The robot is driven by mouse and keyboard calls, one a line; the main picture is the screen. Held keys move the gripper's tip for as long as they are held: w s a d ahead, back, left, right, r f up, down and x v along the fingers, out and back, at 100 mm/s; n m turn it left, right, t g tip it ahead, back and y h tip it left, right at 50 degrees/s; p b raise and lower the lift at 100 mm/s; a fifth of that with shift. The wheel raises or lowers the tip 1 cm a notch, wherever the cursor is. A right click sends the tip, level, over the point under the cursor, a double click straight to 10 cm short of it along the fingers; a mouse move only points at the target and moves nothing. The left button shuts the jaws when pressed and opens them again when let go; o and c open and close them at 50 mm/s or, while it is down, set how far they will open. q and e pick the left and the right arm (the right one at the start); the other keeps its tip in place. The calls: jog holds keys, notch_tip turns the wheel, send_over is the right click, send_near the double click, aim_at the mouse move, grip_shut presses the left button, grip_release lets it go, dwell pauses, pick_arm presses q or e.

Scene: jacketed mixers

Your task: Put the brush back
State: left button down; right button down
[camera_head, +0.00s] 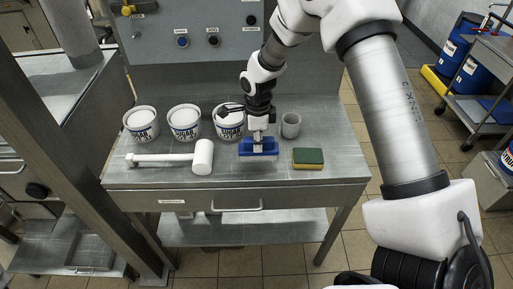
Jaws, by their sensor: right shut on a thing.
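The brush has a blue body (258,147) with pale bristles along its lower front edge. My right gripper (259,133) comes down over it from above and is shut on it. The brush is at the front middle of the steel table (330,171); I cannot tell whether its bristles touch the top. The fingertips are small and partly hidden against the brush. My left gripper is not in view.
Several white sugar tubs (141,125) stand in a row behind. A white mallet (203,157) lies left of the brush. A grey cup (290,125) and a green-yellow sponge (308,159) are to its right. The table's right end is clear.

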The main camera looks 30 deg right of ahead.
jog(key=f, duration=0.3)
jog(key=w+f, duration=0.1)
jog(key=shift+d+f, duration=0.2)
jog(key=shift+d, duration=0.05)
jog(key=shift+s+a+r, duration=0.15)
jog(key=shift+s+a, duration=0.05)
jog(key=shift+s, duration=0.1)
jog(key=c, duration=0.9)
grip_release()
jog(key=shift+c, duration=0.2)
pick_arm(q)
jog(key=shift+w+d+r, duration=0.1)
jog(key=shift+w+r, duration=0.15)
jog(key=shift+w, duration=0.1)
pick_arm(e)
jog(key=shift+w+d+f, duration=0.1)
jog(key=shift+w+f, duration=0.1)
jog(key=shift+f, duration=0.05)
jog(key=shift+s+r, duration=0.1)
